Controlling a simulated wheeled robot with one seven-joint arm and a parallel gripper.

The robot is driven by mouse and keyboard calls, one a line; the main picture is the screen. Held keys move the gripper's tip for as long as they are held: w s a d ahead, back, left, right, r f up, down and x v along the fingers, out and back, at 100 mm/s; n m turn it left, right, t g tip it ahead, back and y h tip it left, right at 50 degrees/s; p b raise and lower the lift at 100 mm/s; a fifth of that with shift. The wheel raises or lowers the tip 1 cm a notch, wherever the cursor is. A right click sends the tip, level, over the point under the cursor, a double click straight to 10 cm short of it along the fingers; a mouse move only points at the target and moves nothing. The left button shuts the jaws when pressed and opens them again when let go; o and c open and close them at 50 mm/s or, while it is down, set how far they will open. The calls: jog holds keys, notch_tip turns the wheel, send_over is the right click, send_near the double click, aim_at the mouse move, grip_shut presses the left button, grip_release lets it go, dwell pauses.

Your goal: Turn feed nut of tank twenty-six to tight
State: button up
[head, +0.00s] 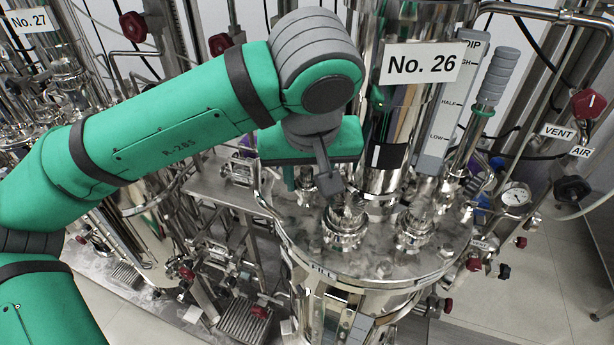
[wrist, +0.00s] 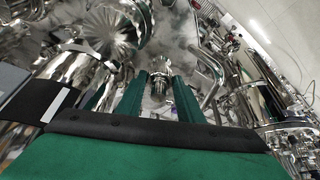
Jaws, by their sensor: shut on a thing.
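Tank twenty-six (head: 375,262) is a polished steel vessel with the sign "No. 26" (head: 420,63) on its upright column. My gripper (wrist: 160,80) reaches down over the tank's lid, its two green fingers on either side of a small shiny metal fitting (wrist: 158,92), which appears to be the feed nut. The gripper is shut on it. In the head view my gripper body and wrist hide the fingertips and most of the nut. I see no label on the nut, and its turned position cannot be told.
Steel ports (head: 345,228) stand close by on the lid. A dip gauge (head: 447,105) and a grey-gripped handle (head: 497,78) rise to the right. A pressure gauge (head: 515,196) and VENT and AIR signs (head: 558,132) are farther right. Tank No. 27 (head: 62,75) stands at left.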

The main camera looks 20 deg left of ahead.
jog(key=shift+m, duration=0.4)
jog(key=shift+a+m+h, duration=0.2)
jog(key=shift+m+h, duration=0.5)
jog(key=shift+m, duration=0.85)
jog(key=shift+a+m+h, duration=0.15)
jog(key=shift+m+h, duration=0.55)
jog(key=shift+m, duration=0.85)
jog(key=shift+w+a+r+m+g+h, duration=0.1)
jog(key=shift+m+h, duration=0.25)
jog(key=shift+m, duration=0.7)
jog(key=shift+a+f+m+g+h, duration=0.1)
jog(key=shift+m+h, duration=0.3)
jog(key=shift+m, duration=0.6)
jog(key=shift+w+a+r+m+g+h, duration=0.1)
jog(key=shift+m+h, duration=0.25)
jog(key=shift+m, duration=0.7)
jog(key=shift+w+a+m+g+h, duration=0.1)
jog(key=shift+m+g+h, duration=0.25)
jog(key=shift+m, duration=0.95)
jog(key=shift+w+m+g+h, duration=0.15)
jog(key=shift+m+g, duration=0.4)
jog(key=shift+m, duration=0.75)
jog(key=shift+w+m+g, duration=0.1)
jog(key=shift+m+g, duration=0.7)
jog(key=shift+m, duration=1.8)
jog(key=o, duration=1.1)
jog(key=shift+c, duration=0.2)
